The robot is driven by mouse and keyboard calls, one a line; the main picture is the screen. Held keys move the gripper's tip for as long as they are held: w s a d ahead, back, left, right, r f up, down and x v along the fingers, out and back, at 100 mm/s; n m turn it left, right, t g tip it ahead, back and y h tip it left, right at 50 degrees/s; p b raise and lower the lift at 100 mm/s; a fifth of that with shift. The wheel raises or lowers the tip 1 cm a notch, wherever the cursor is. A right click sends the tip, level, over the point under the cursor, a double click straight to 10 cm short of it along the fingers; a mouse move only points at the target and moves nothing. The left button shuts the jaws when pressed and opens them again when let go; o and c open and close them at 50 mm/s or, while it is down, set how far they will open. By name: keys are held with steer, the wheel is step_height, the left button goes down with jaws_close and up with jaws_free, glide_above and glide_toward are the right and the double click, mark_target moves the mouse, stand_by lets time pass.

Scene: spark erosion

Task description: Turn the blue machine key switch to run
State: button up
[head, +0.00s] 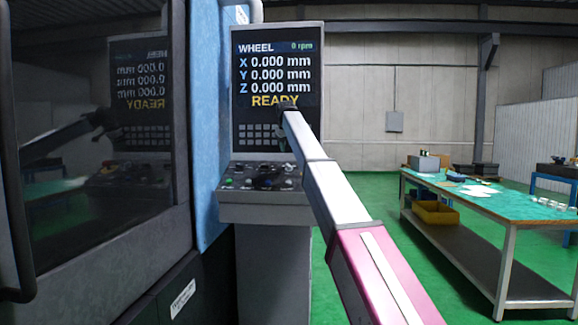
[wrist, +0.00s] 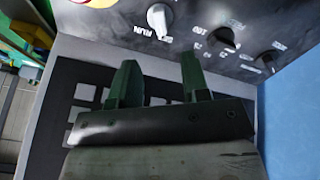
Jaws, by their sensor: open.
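The control panel (head: 268,212) of the blue machine (head: 210,110) juts out below its screen. In the wrist view, a pale knob (wrist: 158,19) with RUN lettering beside it sits on the dark panel face (wrist: 195,12); it looks like the key switch, but I cannot make out a key. My gripper (wrist: 160,75) is open and empty. Its two green fingers point toward the panel, apart from the knob, which shows beyond the gap between them. In the head view my arm covers part of the screen and keypad, and my fingertips cannot be made out.
A keypad of pale keys (wrist: 85,92) lies behind my fingers. The machine's dark glass door (head: 95,150) stands left. A workbench (head: 500,200) stands right.

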mark_target(289, 165)
steer(key=x, duration=1)
jaws_close()
